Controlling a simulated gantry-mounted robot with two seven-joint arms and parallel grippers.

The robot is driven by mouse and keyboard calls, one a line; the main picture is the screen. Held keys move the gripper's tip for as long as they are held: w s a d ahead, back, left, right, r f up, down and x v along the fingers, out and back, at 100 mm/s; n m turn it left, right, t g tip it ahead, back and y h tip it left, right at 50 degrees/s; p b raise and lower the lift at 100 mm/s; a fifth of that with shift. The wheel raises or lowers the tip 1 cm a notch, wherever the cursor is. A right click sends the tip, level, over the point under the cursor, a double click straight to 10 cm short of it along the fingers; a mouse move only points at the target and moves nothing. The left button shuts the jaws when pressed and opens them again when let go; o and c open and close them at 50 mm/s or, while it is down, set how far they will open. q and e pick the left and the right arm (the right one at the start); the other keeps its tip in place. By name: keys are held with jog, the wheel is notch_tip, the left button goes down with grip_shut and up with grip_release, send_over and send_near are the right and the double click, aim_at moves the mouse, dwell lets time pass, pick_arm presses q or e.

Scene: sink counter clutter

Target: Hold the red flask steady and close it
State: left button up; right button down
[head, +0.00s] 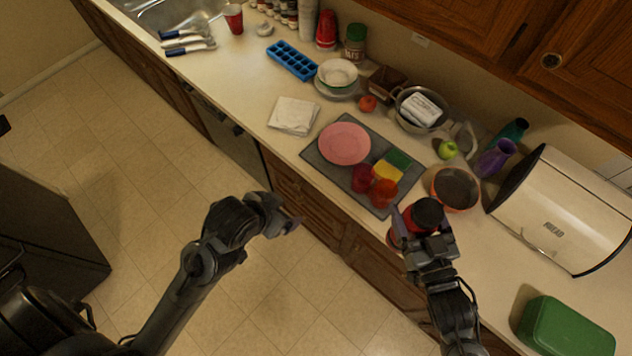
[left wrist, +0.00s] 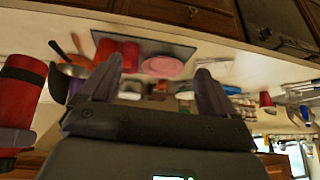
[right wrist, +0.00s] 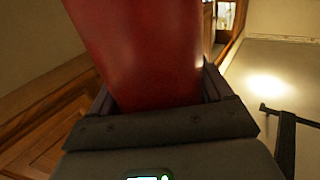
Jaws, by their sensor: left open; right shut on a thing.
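The red flask fills the upper middle of the right wrist view (right wrist: 140,50), between the fingers of my right gripper (right wrist: 155,85). In the head view my right gripper (head: 420,222) is shut on it near the counter's front edge, with a round black top (head: 428,211) facing up. The flask also shows at the left edge of the left wrist view (left wrist: 22,68), with a dark band around it. I cannot tell whether the top is fully closed. My left gripper (head: 294,222) is open and empty over the floor, well left of the flask; its spread fingers show in the left wrist view (left wrist: 155,80).
A grey mat (head: 325,160) holds a pink plate (head: 344,143), two red cups (head: 383,192) and a sponge (head: 387,171). An orange-rimmed pan (head: 456,188), purple vessel (head: 495,158) and bread box (head: 560,212) stand near the flask. A green box (head: 565,328) is at lower right. The floor side is clear.

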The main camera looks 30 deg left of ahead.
pick_arm(q)
jog(key=s+f+g, duration=0.2)
jog(key=s+f, duration=0.4)
jog(key=s, duration=0.2)
jog(key=shift+a+f+g, duration=0.2)
jog(key=shift+f+g, duration=0.05)
jog(key=shift+g, duration=0.05)
pick_arm(e)
jog(key=shift+r, duration=0.1)
